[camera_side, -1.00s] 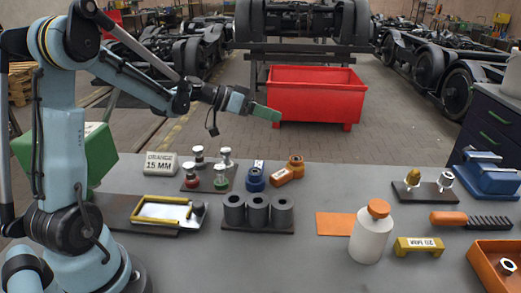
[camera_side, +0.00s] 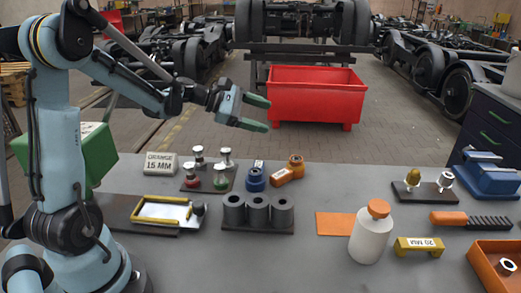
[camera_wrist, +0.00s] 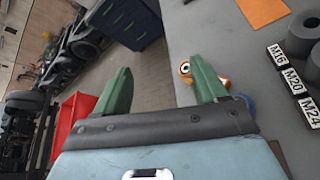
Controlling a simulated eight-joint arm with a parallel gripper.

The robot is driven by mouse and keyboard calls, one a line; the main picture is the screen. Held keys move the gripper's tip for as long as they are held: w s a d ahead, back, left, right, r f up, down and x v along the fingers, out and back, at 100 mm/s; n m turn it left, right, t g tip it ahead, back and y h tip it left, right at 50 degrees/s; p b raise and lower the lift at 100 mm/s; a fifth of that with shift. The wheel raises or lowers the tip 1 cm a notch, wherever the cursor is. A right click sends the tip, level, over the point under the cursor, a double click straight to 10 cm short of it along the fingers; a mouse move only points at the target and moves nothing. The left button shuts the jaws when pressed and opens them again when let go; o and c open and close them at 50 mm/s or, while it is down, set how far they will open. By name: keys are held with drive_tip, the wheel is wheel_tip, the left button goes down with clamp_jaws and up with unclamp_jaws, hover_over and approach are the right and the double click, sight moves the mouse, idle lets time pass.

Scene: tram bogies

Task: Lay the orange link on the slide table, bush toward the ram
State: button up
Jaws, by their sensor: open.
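The orange link (camera_side: 290,171) lies on the bench beside the blue link (camera_side: 255,178), with its round bush end toward the back right. In the wrist view the orange link (camera_wrist: 186,69) shows partly, just beyond the right finger. What looks like the slide table (camera_side: 160,211), a pale plate with a yellow frame, sits empty on a dark base at the left. A grey round part, probably the ram (camera_side: 198,208), is at its right end. My gripper (camera_side: 262,115) is open and empty, well above and behind the links; its green fingers (camera_wrist: 162,68) stand wide apart.
Three dark cylinders (camera_side: 258,209) stand in front of the links. Capped pins on a plate (camera_side: 208,179) stand left of them. A white bottle (camera_side: 371,238) stands by an orange mat (camera_side: 333,224). A red bin (camera_side: 315,95) is behind the bench.

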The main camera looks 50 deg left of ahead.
drive_tip(key=n, duration=0.6)
approach(292, 159)
drive_tip(key=shift+s, duration=0.5)
drive_tip(key=shift+w+d+f, duration=0.1)
drive_tip(key=shift+w+f, duration=0.1)
drive_tip(key=x, duration=0.6)
drive_tip(key=shift+w, duration=0.15)
drive_tip(key=shift+w+r+x, duration=0.1)
drive_tip(key=shift+x, duration=1.2)
drive_tip(key=shift+w+r+x, duration=0.1)
drive_tip(key=shift+r+x, duration=0.05)
drive_tip(key=shift+x, duration=1.2)
drive_tip(key=shift+c, duration=0.4)
clamp_jaws()
